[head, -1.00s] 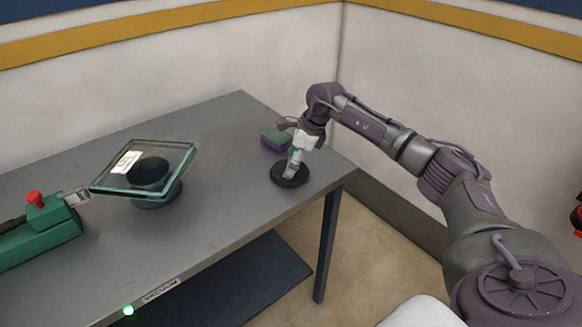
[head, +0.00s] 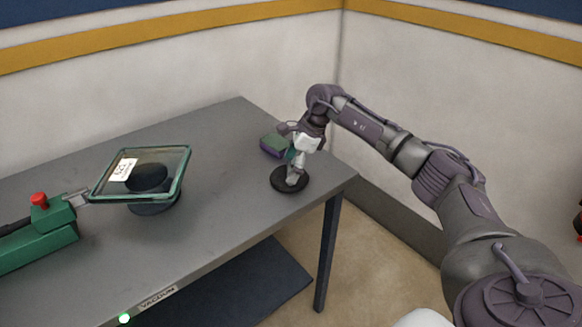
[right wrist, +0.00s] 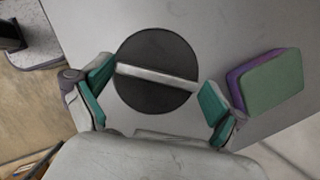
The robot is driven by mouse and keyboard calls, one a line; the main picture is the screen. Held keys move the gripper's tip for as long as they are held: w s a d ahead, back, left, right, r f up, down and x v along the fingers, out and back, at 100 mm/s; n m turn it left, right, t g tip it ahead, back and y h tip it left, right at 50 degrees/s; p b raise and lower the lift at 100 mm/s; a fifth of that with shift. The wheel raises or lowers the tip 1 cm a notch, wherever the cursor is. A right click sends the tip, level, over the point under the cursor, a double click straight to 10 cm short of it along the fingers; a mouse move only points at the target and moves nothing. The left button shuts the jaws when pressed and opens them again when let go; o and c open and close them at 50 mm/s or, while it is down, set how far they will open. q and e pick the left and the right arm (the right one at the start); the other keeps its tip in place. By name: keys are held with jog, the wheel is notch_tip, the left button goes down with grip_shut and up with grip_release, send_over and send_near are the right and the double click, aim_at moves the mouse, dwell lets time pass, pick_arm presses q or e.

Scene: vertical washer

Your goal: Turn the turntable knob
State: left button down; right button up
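The turntable knob (head: 276,181) is a dark round disc with a pale raised bar, at the right end of the grey table. In the right wrist view the disc (right wrist: 150,52) shows from above, its bar crossing it. The right gripper (head: 297,160) points down in the head view. A tilted glass panel (head: 110,186) with a white label sits on the dark round turntable (head: 152,206). My left gripper is not in view.
A green and purple block (head: 273,145) lies beside the knob; it also shows in the right wrist view (right wrist: 272,85). A green device (head: 38,235) with a red button stands at the left, near the panel. The table's middle (head: 215,190) is clear.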

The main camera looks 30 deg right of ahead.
jog(key=v, duration=1.2)
jog(key=shift+c, duration=0.3)
dwell(0.7)
